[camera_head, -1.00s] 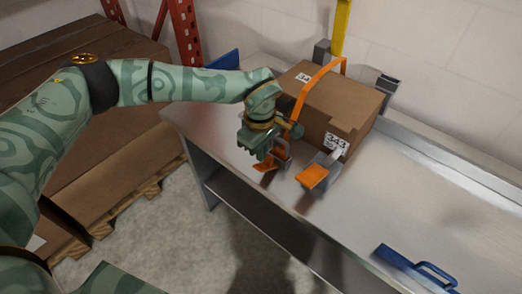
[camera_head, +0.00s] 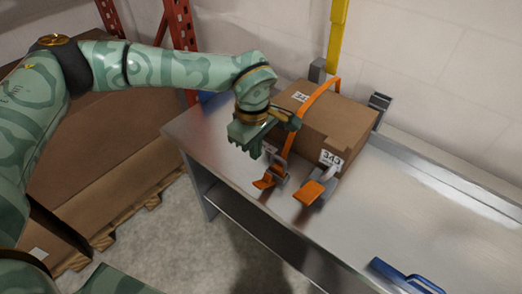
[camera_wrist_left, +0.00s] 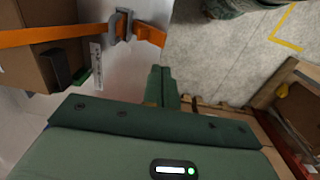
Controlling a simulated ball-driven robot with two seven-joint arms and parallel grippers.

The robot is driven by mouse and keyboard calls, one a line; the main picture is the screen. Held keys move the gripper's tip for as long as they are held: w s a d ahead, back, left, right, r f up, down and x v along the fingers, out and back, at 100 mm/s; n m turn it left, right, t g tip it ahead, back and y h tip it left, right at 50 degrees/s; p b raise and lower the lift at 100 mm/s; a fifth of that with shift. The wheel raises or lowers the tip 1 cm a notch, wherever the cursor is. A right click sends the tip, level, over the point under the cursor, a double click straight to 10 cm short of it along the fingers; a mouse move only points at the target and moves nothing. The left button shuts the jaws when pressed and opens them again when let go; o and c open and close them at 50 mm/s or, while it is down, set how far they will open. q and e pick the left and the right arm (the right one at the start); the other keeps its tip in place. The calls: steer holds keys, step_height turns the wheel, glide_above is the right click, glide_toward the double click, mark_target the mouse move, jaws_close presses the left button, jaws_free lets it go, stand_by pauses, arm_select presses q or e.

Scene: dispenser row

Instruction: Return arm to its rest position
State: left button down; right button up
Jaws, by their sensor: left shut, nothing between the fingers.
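My left arm comes in from the left in the head view. Its green gripper (camera_head: 256,148) is shut and empty, above the left end of the metal table, beside the cardboard box. The shut fingers also show in the left wrist view (camera_wrist_left: 160,88), with the table edge and floor beyond them. The gripper looks apart from the orange strap (camera_head: 296,130) and its orange-handled buckle (camera_head: 268,180), though it partly overlaps them in the picture. My right gripper is not in view.
The cardboard box (camera_head: 335,130), labelled 343, sits strapped on the metal table (camera_head: 385,215). A second orange lever (camera_head: 310,192) is at its front. A blue handle (camera_head: 405,275) lies at the front right. Brown boxes on a pallet (camera_head: 120,185) stand at the left, below my arm.

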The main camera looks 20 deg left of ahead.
arm_select(q)
steer(key=shift+s+a+r, duration=0.15)
steer(key=shift+s+r, duration=0.15)
steer(key=shift+r, duration=0.4)
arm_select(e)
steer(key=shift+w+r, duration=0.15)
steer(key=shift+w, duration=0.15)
